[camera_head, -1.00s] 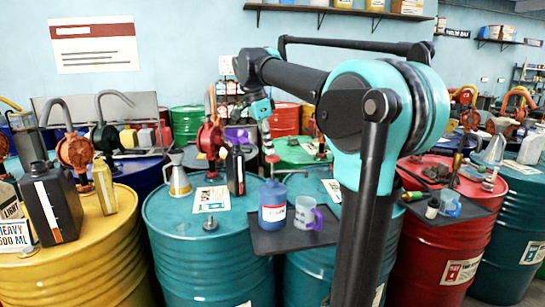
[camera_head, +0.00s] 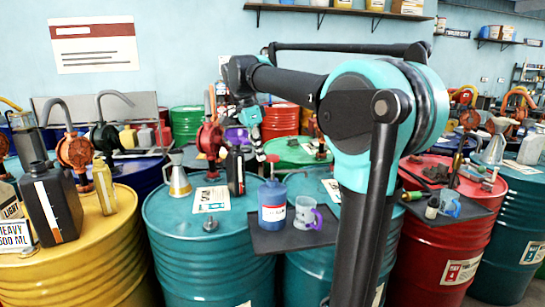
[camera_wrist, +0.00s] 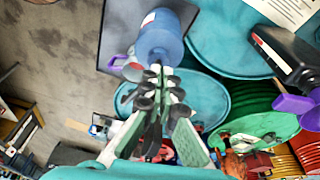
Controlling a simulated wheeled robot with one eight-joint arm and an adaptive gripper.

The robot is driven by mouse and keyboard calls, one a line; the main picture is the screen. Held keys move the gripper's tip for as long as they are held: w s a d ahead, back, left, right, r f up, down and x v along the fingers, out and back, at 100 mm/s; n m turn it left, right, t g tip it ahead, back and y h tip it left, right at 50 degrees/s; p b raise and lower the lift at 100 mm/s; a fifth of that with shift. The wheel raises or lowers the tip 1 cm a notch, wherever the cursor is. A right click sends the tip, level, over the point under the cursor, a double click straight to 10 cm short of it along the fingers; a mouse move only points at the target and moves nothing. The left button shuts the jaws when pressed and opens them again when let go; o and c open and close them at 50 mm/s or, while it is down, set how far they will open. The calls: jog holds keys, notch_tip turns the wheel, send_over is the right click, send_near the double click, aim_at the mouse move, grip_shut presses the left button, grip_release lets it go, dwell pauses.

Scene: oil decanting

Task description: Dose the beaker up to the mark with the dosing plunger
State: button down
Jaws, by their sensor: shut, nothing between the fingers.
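The blue dosing bottle (camera_head: 272,206) stands upright on a dark tray (camera_head: 270,246). Its red plunger knob (camera_head: 272,158) sits on top on a short stem. The beaker (camera_head: 304,209), clear with a purple handle, stands just right of the bottle; its mark and fill level are too small to read. My gripper (camera_head: 259,150) is shut and empty, just left of and about level with the knob. In the wrist view, my fingertips (camera_wrist: 163,73) meet in front of the bottle (camera_wrist: 160,38), and the purple-handled beaker (camera_wrist: 131,70) is to their left.
Teal drums (camera_head: 205,262) bear the tray, a funnel (camera_head: 179,178) and a dark bottle (camera_head: 236,171). A red hand pump (camera_head: 210,138) stands behind. A yellow drum (camera_head: 95,270) is at left, a red drum (camera_head: 425,255) at right.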

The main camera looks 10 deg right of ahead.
jog(key=v, duration=1.2)
dwell(0.8)
